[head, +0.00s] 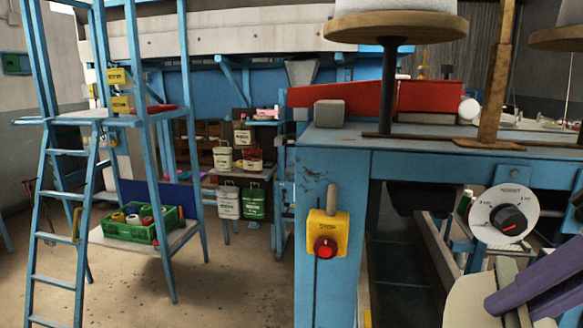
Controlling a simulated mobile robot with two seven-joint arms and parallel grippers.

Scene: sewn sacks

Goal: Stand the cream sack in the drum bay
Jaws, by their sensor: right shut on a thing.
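A cream sack (466,303) shows in part at the lower right corner of the head view, cut off by the bottom edge. My right gripper (497,300), with purple fingers, is shut on it. The gripper covers part of the sack, so its full shape and tilt are hidden. My left gripper is not in view. I cannot tell for sure which space is the drum bay; a dark opening (402,262) lies under the blue machine table, left of the sack.
A blue machine frame (330,190) carries a yellow stop box (327,233) and a round dial (503,215) close above the sack. A blue ladder stand (62,225) and a green crate (120,228) are at the left. The floor between is clear.

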